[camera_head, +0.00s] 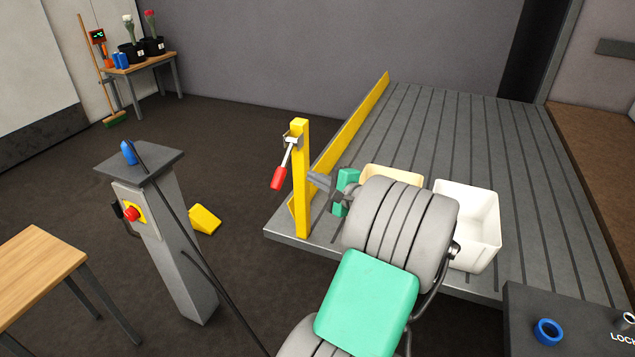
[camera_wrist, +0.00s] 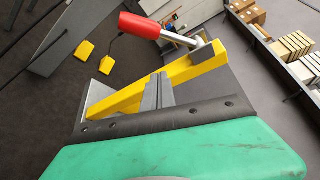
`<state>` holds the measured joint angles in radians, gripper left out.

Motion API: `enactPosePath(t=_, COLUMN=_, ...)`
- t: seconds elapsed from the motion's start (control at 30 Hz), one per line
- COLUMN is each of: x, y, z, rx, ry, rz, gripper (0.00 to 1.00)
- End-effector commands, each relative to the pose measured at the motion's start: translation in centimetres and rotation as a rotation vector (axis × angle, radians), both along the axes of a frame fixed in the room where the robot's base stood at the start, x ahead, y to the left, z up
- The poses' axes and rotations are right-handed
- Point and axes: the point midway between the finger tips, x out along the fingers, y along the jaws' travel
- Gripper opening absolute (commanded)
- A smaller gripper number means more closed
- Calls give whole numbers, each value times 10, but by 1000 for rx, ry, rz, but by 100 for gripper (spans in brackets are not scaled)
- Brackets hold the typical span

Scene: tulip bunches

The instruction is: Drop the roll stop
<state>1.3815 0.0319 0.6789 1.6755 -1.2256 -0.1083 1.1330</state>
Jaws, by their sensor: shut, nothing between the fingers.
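A yellow post (camera_head: 301,190) stands upright at the near left corner of the grey grooved platform. A lever with a red grip (camera_head: 278,178) hangs tilted down from a metal bracket near its top. A long yellow rail (camera_head: 355,122) stands raised along the platform's left edge; I take it to be the roll stop. My gripper (camera_head: 314,178) is shut and empty, just right of the post. In the wrist view my gripper's fingers (camera_wrist: 158,90) are together in front of the yellow bar, with the red grip (camera_wrist: 139,25) beyond them. I cannot tell whether they touch the bar.
On the platform (camera_head: 530,180) are a white bin (camera_head: 480,225) and a tan bin (camera_head: 395,174), partly behind my arm. A grey pedestal (camera_head: 165,230) with a red button stands left, a yellow pedal (camera_head: 204,220) on the floor beside it. A wooden table (camera_head: 35,270) is at lower left.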

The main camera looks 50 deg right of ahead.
Motion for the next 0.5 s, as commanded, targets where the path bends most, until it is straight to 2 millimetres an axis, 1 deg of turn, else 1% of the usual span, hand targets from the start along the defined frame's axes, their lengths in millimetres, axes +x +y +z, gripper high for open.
enactPosePath(t=0.03, x=13, y=1, z=-2, rx=0, ry=1, rz=6, gripper=0)
enactPosePath(t=0.1, x=28, y=-2, z=-5, rx=-1, ry=1, rz=6, gripper=0)
enactPosePath(t=0.2, x=49, y=-4, z=-9, rx=-2, ry=2, rz=6, gripper=0)
enactPosePath(t=0.27, x=59, y=-4, z=-8, rx=-3, ry=1, rz=4, gripper=0)
enactPosePath(t=0.3, x=55, y=4, z=-3, rx=-4, ry=1, rz=2, gripper=0)
enactPosePath(t=0.4, x=51, y=19, z=2, rx=-4, ry=2, rz=1, gripper=0)
enactPosePath(t=0.5, x=50, y=27, z=4, rx=-2, ry=3, rz=1, gripper=0)
